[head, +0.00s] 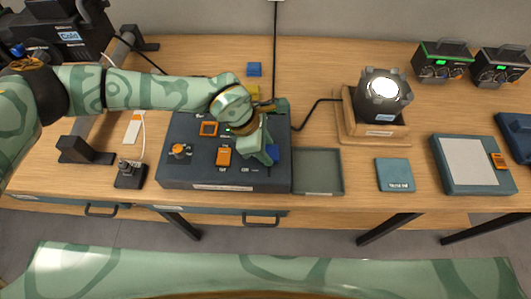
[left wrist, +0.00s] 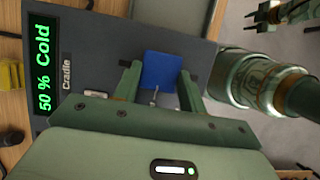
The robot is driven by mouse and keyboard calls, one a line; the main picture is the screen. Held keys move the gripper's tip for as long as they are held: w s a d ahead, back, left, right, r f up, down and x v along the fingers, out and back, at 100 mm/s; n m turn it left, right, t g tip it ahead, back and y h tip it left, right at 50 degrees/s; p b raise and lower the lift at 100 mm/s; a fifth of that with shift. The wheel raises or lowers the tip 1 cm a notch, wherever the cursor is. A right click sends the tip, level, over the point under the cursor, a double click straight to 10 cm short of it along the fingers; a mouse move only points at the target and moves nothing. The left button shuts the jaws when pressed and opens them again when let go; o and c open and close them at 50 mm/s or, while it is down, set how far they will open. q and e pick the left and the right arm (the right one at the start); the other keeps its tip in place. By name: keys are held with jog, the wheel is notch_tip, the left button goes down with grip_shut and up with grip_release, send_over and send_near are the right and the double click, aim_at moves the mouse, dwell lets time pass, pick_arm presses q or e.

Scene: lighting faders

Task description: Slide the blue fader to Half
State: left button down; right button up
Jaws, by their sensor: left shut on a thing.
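The blue fader (head: 272,152) is at the right side of the dark lighting console (head: 190,180). Its cap shows between the fingers of my left gripper (left wrist: 160,85) in the left wrist view, where the blue fader (left wrist: 162,68) is flat and square. My left gripper is shut on it; in the head view the hand hides most of the fader and its slot. The console display (left wrist: 43,65) reads "50 % Cold" in green. At the top right of the left wrist view, a green pronged part (left wrist: 282,12) looks like my right gripper, too small to judge.
An orange fader (head: 223,157) and an orange knob (head: 180,150) are on the console. An empty tray (head: 318,185) adjoins its right side. A lit lamp (head: 383,95) stands on a wooden base behind a teal block (head: 395,175). A small blue block (head: 254,69) lies behind the console.

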pick_arm(q)
jog(key=c, duration=0.8)
grip_release()
jog(key=v, duration=1.6)
jog(key=shift+p, duration=0.45)
jog(key=shift+s+a, duration=0.1)
